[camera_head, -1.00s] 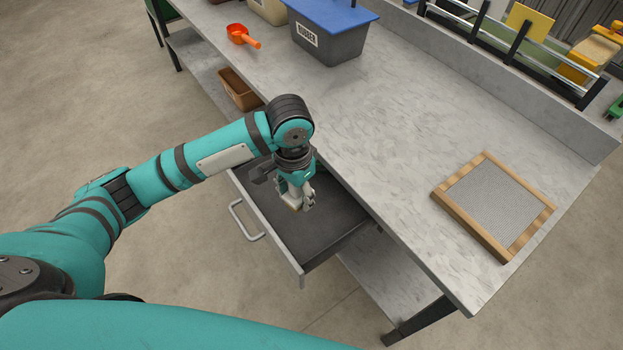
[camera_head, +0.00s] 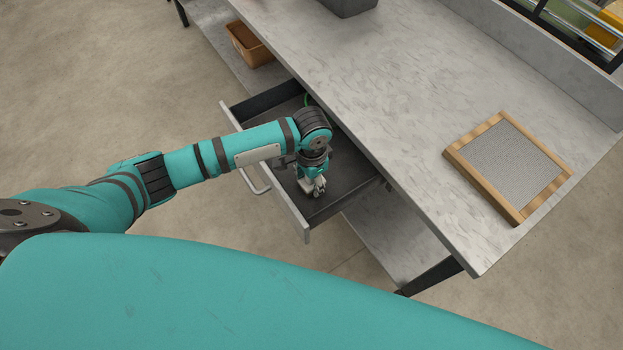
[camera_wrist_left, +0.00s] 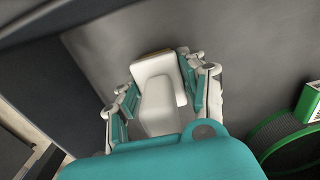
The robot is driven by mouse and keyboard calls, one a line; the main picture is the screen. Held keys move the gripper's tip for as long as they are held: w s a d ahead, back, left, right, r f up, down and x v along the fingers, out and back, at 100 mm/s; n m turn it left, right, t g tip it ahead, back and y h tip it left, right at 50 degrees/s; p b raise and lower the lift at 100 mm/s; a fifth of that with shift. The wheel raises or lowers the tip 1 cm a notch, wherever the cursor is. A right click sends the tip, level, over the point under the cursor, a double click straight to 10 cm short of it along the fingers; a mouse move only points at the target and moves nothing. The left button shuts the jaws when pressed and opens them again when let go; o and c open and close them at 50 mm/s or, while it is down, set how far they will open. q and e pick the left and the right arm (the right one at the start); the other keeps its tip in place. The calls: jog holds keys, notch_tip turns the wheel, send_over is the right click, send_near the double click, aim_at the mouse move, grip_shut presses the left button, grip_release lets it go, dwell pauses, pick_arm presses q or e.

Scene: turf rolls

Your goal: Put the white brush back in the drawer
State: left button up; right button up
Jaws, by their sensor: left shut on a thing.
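The white brush (camera_wrist_left: 158,92) is between the fingers of my left gripper (camera_wrist_left: 160,95) in the left wrist view, with a tan edge at its far end. In the head view only a small pale part of the brush (camera_head: 306,185) shows beside the fingers. My left gripper (camera_head: 316,188) is shut on it, pointing down inside the outline of the open drawer (camera_head: 345,178). The dark drawer floor (camera_wrist_left: 245,60) fills much of the wrist view behind the brush. I cannot tell whether the brush touches the floor. My right gripper is not in view.
The drawer's handle (camera_head: 258,181) is on its front, left of the gripper. A green curved item (camera_wrist_left: 265,130) lies in the drawer, partly cut off. The grey worktop (camera_head: 400,130) overhangs the drawer's right side. A wood-framed sieve (camera_head: 510,165) lies on it. A brown bin (camera_head: 248,45) stands below.

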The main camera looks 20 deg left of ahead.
pick_arm(q)
jog(key=shift+f, duration=0.1)
jog(key=o, duration=1.1)
jog(key=shift+o, duration=0.2)
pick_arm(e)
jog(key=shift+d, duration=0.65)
pick_arm(q)
notch_tip(320, 180, up, 12)
jog(key=shift+r+p, duration=0.2)
jog(key=shift+p, duration=0.15)
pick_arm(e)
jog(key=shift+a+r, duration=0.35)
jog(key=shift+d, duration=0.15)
